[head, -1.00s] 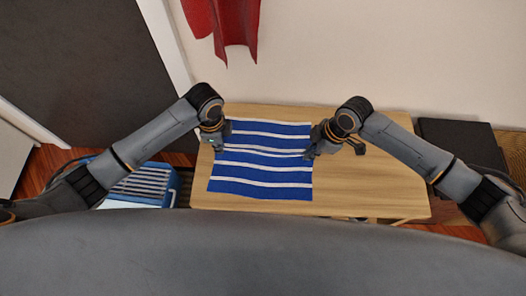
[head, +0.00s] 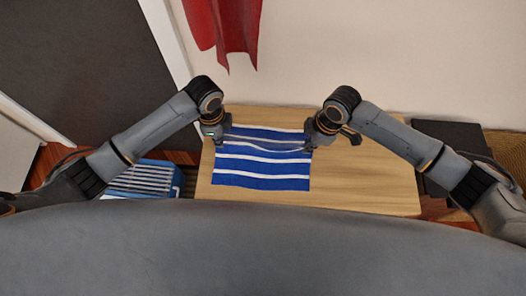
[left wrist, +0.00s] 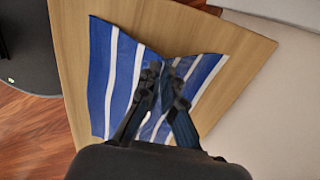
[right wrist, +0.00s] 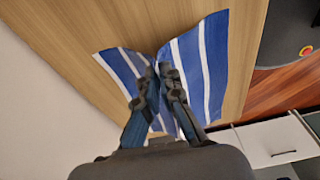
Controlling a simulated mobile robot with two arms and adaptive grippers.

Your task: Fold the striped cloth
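The blue-and-white striped cloth (head: 262,183) lies on the wooden table, its near part flat and its middle creased between my two grippers. My left gripper (head: 222,141) is at the cloth's left edge; in the left wrist view its fingers (left wrist: 164,84) are close together on the bunched edge of the cloth (left wrist: 124,65). My right gripper (head: 310,143) is at the right edge; in the right wrist view its fingers (right wrist: 158,82) pinch gathered cloth (right wrist: 205,50). The fingertips partly hide the pinched cloth.
The wooden table (head: 365,180) is bare to the right of the cloth. A red cloth (head: 228,30) hangs on the wall behind. A blue crate (head: 145,182) stands on the floor at the left. A dark box (head: 450,145) is at the right, beyond the table.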

